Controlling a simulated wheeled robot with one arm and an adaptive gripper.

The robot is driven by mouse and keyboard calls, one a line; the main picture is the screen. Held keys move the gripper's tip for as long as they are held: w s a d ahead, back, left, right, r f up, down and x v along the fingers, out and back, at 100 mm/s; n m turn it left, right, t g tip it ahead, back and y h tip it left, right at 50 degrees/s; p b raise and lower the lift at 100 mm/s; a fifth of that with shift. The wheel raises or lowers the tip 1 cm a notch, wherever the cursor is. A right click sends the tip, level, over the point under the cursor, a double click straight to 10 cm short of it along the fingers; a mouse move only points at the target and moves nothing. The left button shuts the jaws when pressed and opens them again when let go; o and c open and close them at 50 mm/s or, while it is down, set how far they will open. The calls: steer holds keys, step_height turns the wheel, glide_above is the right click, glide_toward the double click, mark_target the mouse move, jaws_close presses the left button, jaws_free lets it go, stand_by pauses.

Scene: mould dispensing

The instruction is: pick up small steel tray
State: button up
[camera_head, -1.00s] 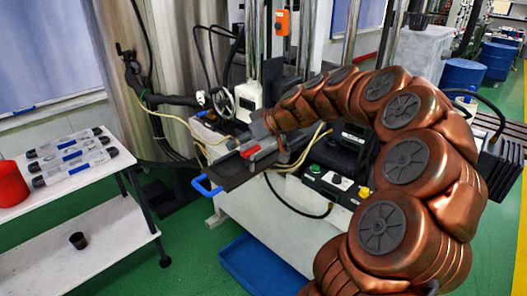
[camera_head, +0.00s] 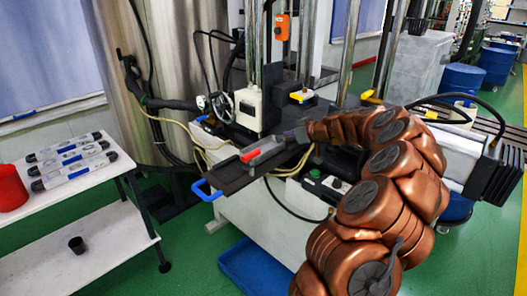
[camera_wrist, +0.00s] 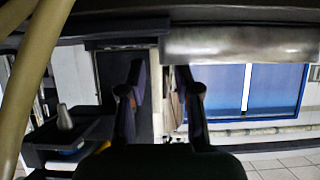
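I cannot say for certain which thing is the small steel tray. A long grey piece (camera_head: 270,148) with a red end (camera_head: 250,155) shows at the end of my arm, over a dark plate (camera_head: 232,180) with a blue handle (camera_head: 203,190). Whether the grey piece is separate from my gripper is unclear. In the wrist view the two fingers of my gripper (camera_wrist: 165,90) stand apart with nothing held between them. A rounded metallic piece (camera_wrist: 240,45) crosses above the right finger, and a dark bar lies across the top.
A white table (camera_head: 75,210) at left bears several grey bars (camera_head: 75,160) and a red cup (camera_head: 10,188); a dark cup (camera_head: 76,244) is on its lower shelf. The white machine base (camera_head: 245,215) and metal columns crowd my arm. A blue bin (camera_head: 255,265) is on the floor.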

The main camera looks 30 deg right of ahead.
steer(key=shift+p+x, duration=0.3)
steer(key=shift+x, duration=1.5)
jaws_close()
